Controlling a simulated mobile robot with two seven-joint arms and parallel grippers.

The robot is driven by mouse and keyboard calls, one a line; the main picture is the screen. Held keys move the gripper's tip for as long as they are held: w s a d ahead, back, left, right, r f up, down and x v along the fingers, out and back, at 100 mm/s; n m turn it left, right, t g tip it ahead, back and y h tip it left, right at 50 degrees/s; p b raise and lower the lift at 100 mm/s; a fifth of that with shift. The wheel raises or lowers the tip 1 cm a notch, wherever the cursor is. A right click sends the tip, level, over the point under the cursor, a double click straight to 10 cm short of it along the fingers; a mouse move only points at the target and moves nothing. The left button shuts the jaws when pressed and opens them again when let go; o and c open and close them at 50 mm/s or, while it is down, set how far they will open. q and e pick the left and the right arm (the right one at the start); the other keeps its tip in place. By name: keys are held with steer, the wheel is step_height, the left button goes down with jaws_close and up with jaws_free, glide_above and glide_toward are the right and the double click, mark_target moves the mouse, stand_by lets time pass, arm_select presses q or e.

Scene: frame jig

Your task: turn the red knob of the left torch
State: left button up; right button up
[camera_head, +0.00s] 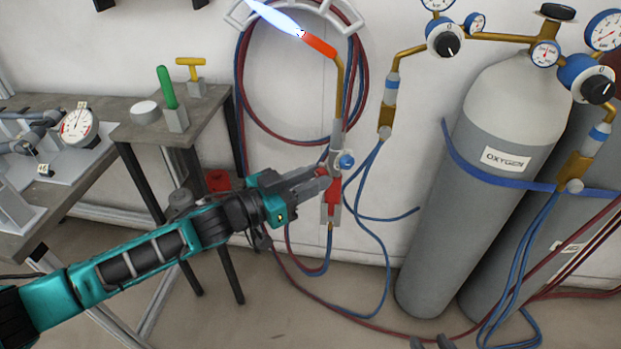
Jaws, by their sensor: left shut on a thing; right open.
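A torch (338,128) stands upright against the wall at centre, with a brass neck, an orange-red tip and a long blue-white flame pointing up and left. A blue knob (346,161) sits on the right side of its body. My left gripper (322,176) reaches in from the left and is shut at the torch body, on the side opposite the blue knob. The red knob is mostly hidden by the fingers. A red part of the torch (333,190) shows just below them. Two dark tips of my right gripper (431,343) show apart at the bottom edge.
Grey gas cylinders (440,220) with gauges stand at right. Red and blue hoses (388,260) hang below the torch and cross the floor. A small table (205,118) with a green-handled tool (167,88) and a yellow T-handle (190,66) stands left. A workbench is further left.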

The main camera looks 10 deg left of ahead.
arm_select(q)
jaws_close()
arm_select(e)
steer(key=shift+r, duration=0.1)
arm_select(q)
steer(key=shift+m, duration=0.3)
arm_select(e)
steer(key=shift+r, duration=0.15)
arm_select(q)
steer(key=shift+r+m+p, duration=0.1)
steer(key=shift+m+p, duration=0.4)
steer(key=shift+m, duration=0.1)
steer(key=m+p, duration=0.1)
steer(key=m, duration=0.2)
steer(key=m+p, duration=0.1)
steer(key=m, duration=0.3)
steer(key=shift+m+y, duration=0.3)
steer(key=shift+m+p, duration=0.35)
steer(key=shift+m, duration=0.95)
arm_select(e)
steer(key=shift+s+d+r+h, duration=0.15)
steer(key=shift+d+r, duration=0.05)
steer(key=shift+r, duration=0.35)
steer(key=shift+s+d+r+h, duration=0.1)
steer(key=shift+d+r+h, duration=0.1)
steer(key=shift+r, duration=0.3)
